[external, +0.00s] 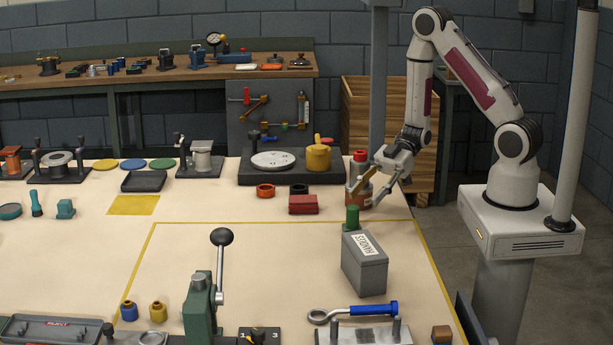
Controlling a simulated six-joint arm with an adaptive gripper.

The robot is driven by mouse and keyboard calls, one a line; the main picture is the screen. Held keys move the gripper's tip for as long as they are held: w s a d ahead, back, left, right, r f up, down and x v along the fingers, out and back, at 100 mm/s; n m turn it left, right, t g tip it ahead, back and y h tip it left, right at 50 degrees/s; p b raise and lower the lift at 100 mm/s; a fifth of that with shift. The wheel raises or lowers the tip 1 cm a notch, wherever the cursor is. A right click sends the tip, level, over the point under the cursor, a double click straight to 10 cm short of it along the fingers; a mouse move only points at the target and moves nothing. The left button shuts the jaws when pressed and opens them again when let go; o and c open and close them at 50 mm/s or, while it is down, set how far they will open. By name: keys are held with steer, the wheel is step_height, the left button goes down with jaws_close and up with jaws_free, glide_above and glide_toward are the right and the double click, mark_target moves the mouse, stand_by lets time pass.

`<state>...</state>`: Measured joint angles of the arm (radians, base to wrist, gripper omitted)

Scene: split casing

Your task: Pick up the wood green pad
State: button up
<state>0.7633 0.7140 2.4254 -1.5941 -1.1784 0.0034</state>
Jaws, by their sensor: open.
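No object can be told for certain as the wood green pad. A flat green disc (163,163) lies at the back left of the table, beside a blue and a yellow disc. A small green cylinder (352,217) stands upright by the grey box's back edge. My gripper (371,189) is open and points down to the left at the table's back right. Its fingers overlap a red-capped container (359,169) in the picture; whether they are around it or in front of it I cannot tell. No object is clearly held.
A grey labelled box (364,264) stands just in front of my gripper. A red block (303,204) and a plate with a yellow pot (319,156) lie to the left. A tall lever (221,262) rises in front. The marked area's middle left is clear.

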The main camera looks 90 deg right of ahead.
mark_target(353, 213)
steer(key=shift+w+a, duration=0.1)
steer(key=shift+x, duration=1.15)
steer(key=shift+s+f+x, duration=0.1)
steer(key=shift+f+x, duration=0.05)
steer(key=shift+x, duration=0.6)
steer(key=shift+s+f+x, duration=0.1)
steer(key=shift+x, duration=1.8)
steer(key=c, duration=1.2)
